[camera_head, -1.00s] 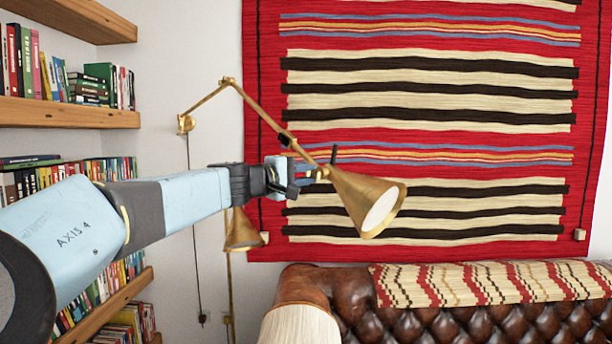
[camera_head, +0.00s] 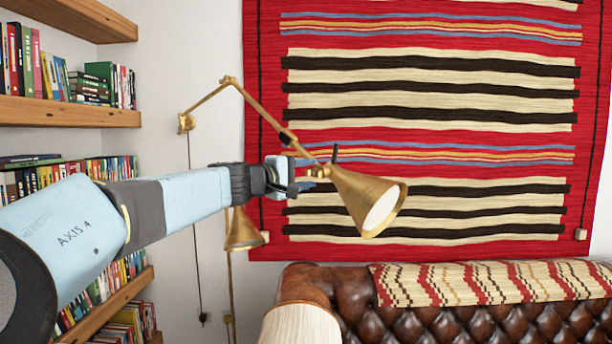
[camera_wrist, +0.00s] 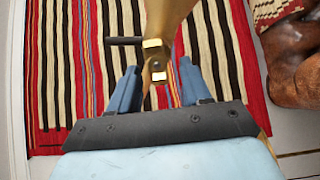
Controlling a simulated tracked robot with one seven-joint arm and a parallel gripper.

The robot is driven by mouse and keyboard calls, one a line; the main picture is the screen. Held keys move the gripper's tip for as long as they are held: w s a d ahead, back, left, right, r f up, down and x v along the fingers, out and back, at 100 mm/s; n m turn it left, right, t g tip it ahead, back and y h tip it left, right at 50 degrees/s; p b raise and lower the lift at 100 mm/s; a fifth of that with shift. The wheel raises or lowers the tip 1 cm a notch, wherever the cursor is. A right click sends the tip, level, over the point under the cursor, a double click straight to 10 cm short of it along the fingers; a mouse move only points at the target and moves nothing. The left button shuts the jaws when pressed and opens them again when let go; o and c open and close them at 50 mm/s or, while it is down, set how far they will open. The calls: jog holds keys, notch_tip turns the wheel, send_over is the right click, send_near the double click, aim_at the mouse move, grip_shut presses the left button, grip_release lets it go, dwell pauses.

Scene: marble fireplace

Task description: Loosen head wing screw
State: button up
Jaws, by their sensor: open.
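The brass wall lamp has a cone-shaped head (camera_head: 365,195) that hangs tilted down to the right at the end of a jointed arm. A short dark rod stands up from the head. My gripper (camera_head: 307,176) is open beside the joint behind the head. In the wrist view, the blue fingers of my gripper (camera_wrist: 158,68) stand on either side of a small brass two-lobed piece, which looks like the head wing screw (camera_wrist: 153,43). Gaps show on both sides of it, and I cannot tell its depth between the fingers. In the head view the fingers partly hide this joint.
The lamp's brass arm (camera_head: 258,110) runs above my gripper to a wall mount (camera_head: 186,123). A second brass shade (camera_head: 243,232) hangs below my wrist. Bookshelves (camera_head: 70,112) stand at the left, a striped rug (camera_head: 430,135) hangs behind, and a leather sofa (camera_head: 450,322) is below.

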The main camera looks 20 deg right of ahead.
jog(key=v, duration=1.3)
jog(key=shift+s+a, duration=0.2)
jog(key=shift+a, duration=0.15)
